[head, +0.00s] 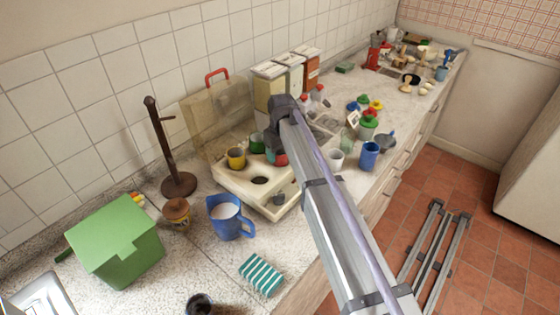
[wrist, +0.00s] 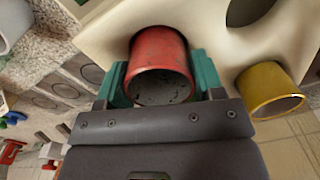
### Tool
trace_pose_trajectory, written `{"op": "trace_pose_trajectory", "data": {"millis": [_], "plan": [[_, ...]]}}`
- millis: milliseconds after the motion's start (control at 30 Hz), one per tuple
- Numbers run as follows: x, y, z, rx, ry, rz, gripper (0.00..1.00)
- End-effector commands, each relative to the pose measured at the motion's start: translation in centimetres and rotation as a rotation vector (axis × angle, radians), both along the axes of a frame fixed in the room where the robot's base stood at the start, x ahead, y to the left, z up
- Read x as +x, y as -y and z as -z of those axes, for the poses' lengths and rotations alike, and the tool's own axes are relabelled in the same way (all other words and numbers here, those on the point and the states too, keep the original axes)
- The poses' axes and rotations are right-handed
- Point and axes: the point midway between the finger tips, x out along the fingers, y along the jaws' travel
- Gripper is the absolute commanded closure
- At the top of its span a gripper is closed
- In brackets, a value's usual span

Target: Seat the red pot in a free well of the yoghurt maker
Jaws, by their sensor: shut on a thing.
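The yoghurt maker (head: 232,183) is a cream, flat-topped box on the counter. An empty dark well (head: 260,180) shows in its top, and part of a well opening (wrist: 248,10) shows in the wrist view. A yellow pot (head: 236,160) sits in another well; it also shows in the wrist view (wrist: 268,92). My gripper (wrist: 160,85), with teal fingers, is shut on the red pot (wrist: 160,52), one finger on each side. In the head view, the red pot (head: 282,159) is partly hidden by my arm, at the maker's back right. I cannot tell whether its base is inside a well.
A dark green jar (head: 257,144) stands near the yellow pot. A wooden stand (head: 178,184) and clear case (head: 215,120) are left and behind.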

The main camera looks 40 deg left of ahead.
Motion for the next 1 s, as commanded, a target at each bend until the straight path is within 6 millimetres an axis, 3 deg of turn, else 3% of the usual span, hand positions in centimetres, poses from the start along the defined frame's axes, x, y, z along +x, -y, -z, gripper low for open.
{"op": "trace_pose_trajectory", "data": {"millis": [67,300,333,600,867,1000], "plan": [[0.0,0.0,-0.2,0.0,0.0,0.0,0.79],[0.0,0.0,0.3,0.0,0.0,0.0,0.79],[0.0,0.0,0.3,0.0,0.0,0.0,0.37],[0.0,0.0,0.1,0.0,0.0,0.0,0.13],[0.0,0.0,-0.1,0.0,0.0,0.0,0.13],[0.0,0.0,-1.9,0.0,0.0,0.0,0.13]]}}
